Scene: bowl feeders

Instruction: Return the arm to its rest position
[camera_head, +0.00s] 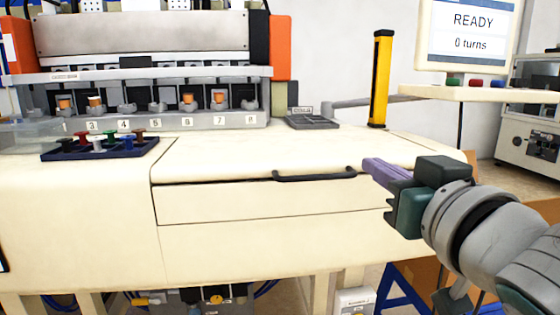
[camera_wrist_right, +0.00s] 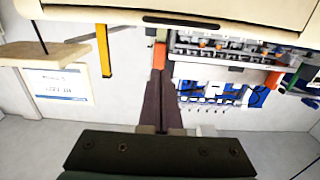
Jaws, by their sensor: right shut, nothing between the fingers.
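My right arm comes in from the lower right of the head view. Its right gripper (camera_head: 374,167) has purple-grey fingers, which point left and up in front of the cream cabinet's right part. The fingers appear just right of the dark drawer handle (camera_head: 314,175), with no clear contact. In the right wrist view the gripper (camera_wrist_right: 160,78) shows its two long dark fingers together, with nothing held. My left gripper is in neither view.
The cream cabinet (camera_head: 240,240) fills the front. On it are a dark tray (camera_head: 60,154) of coloured spools, a numbered feeder row (camera_head: 180,121), a grey compartment tray (camera_head: 312,122) and a yellow post (camera_head: 380,80). A screen (camera_head: 470,35) reads "READY" and "0 turns".

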